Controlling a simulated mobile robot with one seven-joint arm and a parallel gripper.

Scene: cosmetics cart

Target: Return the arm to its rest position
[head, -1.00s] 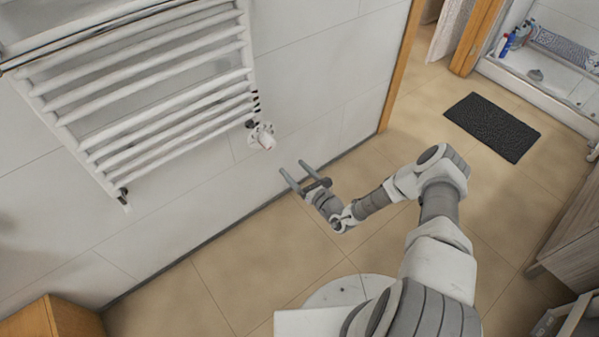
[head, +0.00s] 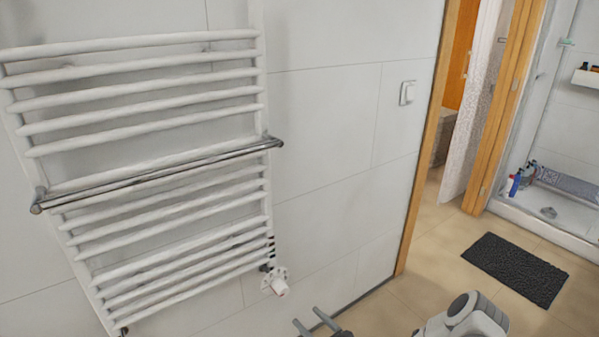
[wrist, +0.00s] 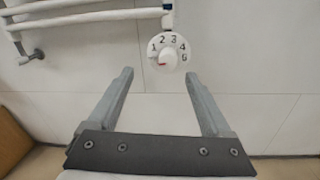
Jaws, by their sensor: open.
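My gripper (wrist: 160,90) is open and empty in the wrist view, its two grey fingers apart with nothing between them. In the head view only the tips of my gripper (head: 311,322) show at the bottom edge, and most of the arm is out of the picture. A white radiator valve with a numbered dial (wrist: 166,52) is on the wall beyond the fingertips, apart from them. The valve (head: 276,282) also shows in the head view, under the right end of the towel radiator (head: 150,120).
A chrome towel bar (head: 160,175) sticks out from the radiator. A white tiled wall (head: 325,130) stands in front of my gripper. To the right are a wooden door frame (head: 428,150), a dark mat (head: 515,268) on the tan floor and a shower tray (head: 560,225).

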